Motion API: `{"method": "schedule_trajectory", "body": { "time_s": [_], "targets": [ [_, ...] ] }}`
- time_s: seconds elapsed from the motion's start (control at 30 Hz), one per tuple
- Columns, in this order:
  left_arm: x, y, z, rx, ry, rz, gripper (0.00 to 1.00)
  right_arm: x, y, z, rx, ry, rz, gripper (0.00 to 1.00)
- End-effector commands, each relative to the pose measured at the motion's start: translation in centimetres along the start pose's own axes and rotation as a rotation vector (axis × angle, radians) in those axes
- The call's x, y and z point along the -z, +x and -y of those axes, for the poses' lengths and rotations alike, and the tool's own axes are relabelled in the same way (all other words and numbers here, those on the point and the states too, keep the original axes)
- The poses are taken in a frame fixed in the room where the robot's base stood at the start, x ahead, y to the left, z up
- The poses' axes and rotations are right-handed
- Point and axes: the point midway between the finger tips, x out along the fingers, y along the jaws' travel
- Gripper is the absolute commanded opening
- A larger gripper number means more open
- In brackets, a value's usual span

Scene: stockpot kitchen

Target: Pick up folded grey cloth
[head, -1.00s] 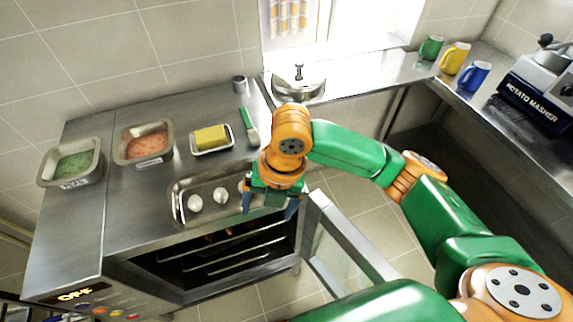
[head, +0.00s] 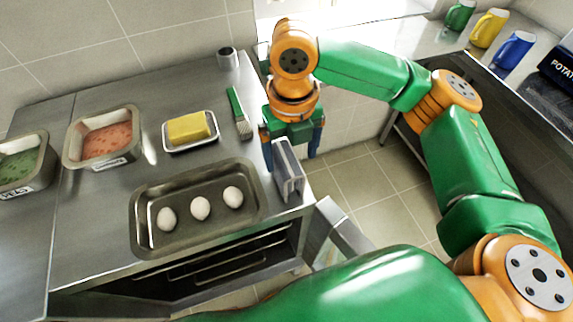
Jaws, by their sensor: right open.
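The folded grey cloth (head: 289,178) is at the right end of the steel counter, close to its edge and just right of the baking tray. It looks like a narrow grey slab with raised folds. My right gripper (head: 291,158) points down over it, open, with one blue finger to the left of the cloth's upper part and the other to its right. I cannot tell whether the fingers touch the cloth. The gripper hides part of the area behind it. My left gripper is not in view.
A baking tray (head: 142,240) with three eggs lies left of the cloth. A green-handled brush (head: 238,110), a butter dish (head: 205,147) and a small metal cup (head: 227,58) stand behind. The oven door (head: 340,235) hangs open below the counter's right end.

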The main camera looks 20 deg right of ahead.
Motion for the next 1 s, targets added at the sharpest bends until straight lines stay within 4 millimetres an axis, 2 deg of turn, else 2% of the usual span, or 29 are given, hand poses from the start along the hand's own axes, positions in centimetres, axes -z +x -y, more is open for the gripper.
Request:
{"method": "schedule_trajectory", "body": {
  "time_s": [0.17,0.4,0.63,0.67,0.9,0.97,1.0],
  "targets": [
    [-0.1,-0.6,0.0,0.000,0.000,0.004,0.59,0.1,2.2,-0.2,0.001,0.000,-0.004,0.90],
    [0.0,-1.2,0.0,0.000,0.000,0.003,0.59,0.0,6.5,-0.8,0.001,0.000,-0.003,0.90],
    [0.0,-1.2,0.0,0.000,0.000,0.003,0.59,-0.1,6.9,-0.8,0.000,0.000,0.001,0.90],
    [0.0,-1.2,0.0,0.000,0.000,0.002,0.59,-0.1,6.9,-0.8,0.000,0.000,0.001,0.85],
    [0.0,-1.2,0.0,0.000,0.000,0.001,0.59,-0.1,6.9,-0.8,0.000,0.000,0.001,0.20],
    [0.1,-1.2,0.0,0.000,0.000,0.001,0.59,-0.1,6.9,-0.8,0.000,0.000,0.001,0.04],
    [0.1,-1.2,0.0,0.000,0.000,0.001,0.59,-0.1,6.9,-0.8,0.000,0.000,0.001,0.00]
  ]
}}
